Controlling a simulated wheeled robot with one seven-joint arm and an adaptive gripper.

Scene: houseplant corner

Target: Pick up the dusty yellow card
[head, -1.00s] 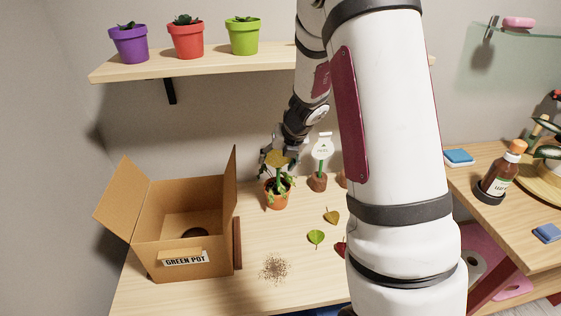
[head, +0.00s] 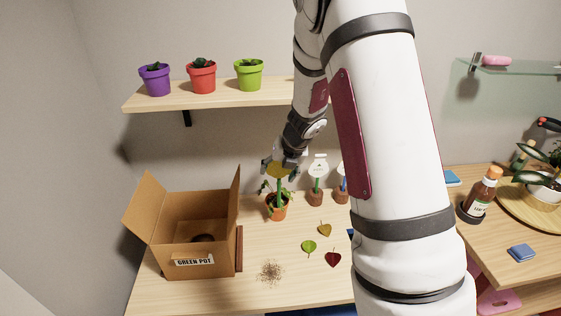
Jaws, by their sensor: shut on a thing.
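The yellow card (head: 278,173) is a small dull yellow head on a green stick (head: 280,194). It stands above a leafy plant in an orange pot (head: 278,213) at the middle back of the table. My gripper (head: 280,163) comes down from above and is shut on the card, with its fingers hiding the upper part. The stick runs down among the leaves. I cannot tell whether its lower end is in the soil.
An open cardboard box (head: 195,262) labelled GREEN POT stands left. White cards (head: 318,168) on sticks stand right of the plant. Loose leaves (head: 309,247) and spilled soil (head: 270,271) lie in front. A shelf (head: 215,98) with three pots hangs above.

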